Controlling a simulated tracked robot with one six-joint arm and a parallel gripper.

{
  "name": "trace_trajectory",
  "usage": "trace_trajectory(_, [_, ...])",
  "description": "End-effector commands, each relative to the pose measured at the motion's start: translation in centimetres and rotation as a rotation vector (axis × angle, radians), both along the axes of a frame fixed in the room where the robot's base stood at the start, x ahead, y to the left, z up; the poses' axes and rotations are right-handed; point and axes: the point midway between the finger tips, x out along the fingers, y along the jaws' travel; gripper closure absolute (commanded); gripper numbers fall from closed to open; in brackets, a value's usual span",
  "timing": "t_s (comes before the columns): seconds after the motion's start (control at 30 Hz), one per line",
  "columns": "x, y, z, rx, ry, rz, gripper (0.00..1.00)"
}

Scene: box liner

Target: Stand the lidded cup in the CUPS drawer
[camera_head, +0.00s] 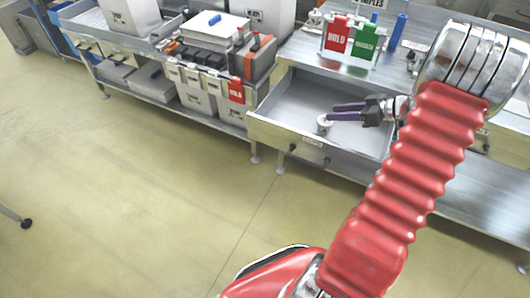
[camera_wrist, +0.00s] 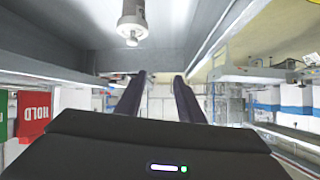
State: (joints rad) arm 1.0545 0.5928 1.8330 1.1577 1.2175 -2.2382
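A small white lidded cup (camera_head: 323,122) stands upright inside the open grey metal drawer (camera_head: 275,125), near the tips of my fingers. The drawer's front label is too small to read. The cup also shows in the wrist view (camera_wrist: 132,20), where the scene appears upside down and the cup's base meets the drawer floor. My gripper (camera_head: 329,112) is inside the drawer's outline, pointing left. Its two dark purple fingers (camera_wrist: 161,75) are apart with nothing between them. The cup is outside the gap, clear of the fingers in the wrist view.
A red HOLD sign (camera_head: 337,34) and a green sign (camera_head: 365,42) stand on the bench above the drawer. Black bins (camera_head: 203,55) sit on the bench at left. Open floor lies in front.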

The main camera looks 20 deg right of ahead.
Motion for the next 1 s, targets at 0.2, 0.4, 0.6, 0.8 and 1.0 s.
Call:
trace_trajectory(0.2, [0.8, 7.7, 3.8, 0.021, 0.171, 0.059, 0.65])
trace_trajectory(0.4, [0.2, 13.9, 6.4, 0.012, 0.322, 0.076, 0.65])
trace_trajectory(0.6, [-1.3, 19.5, 8.7, -0.024, 0.454, 0.06, 0.65])
trace_trajectory(0.8, [-3.6, 24.2, 10.5, -0.078, 0.557, 0.017, 0.65])
trace_trajectory(1.0, [-6.2, 28.1, 12.1, -0.141, 0.626, -0.05, 0.65])
